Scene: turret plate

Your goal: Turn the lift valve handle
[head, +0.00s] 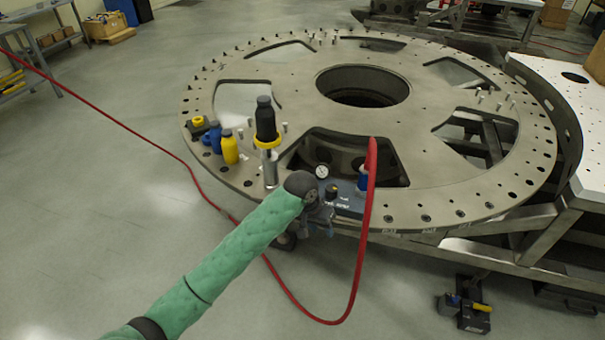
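A small blue-grey valve panel (348,205) sits at the front edge of the turret plate (430,172). It carries a round white gauge (322,171) and a small black knob or handle (332,191); I cannot tell for sure whether this is the lift valve handle. My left arm, in a green sleeve, reaches up from the lower left. My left gripper (322,216) is at the panel's left end, just below the black knob. Its fingers are dark and partly hidden by the wrist, so their opening and any contact are unclear. My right gripper is not in view.
A red hose (366,230) rises from a blue fitting (363,181) and loops down to the floor right of my gripper. A black-topped cylinder (266,120) and a yellow bottle (230,148) stand on the plate's left. Open floor (100,190) lies left.

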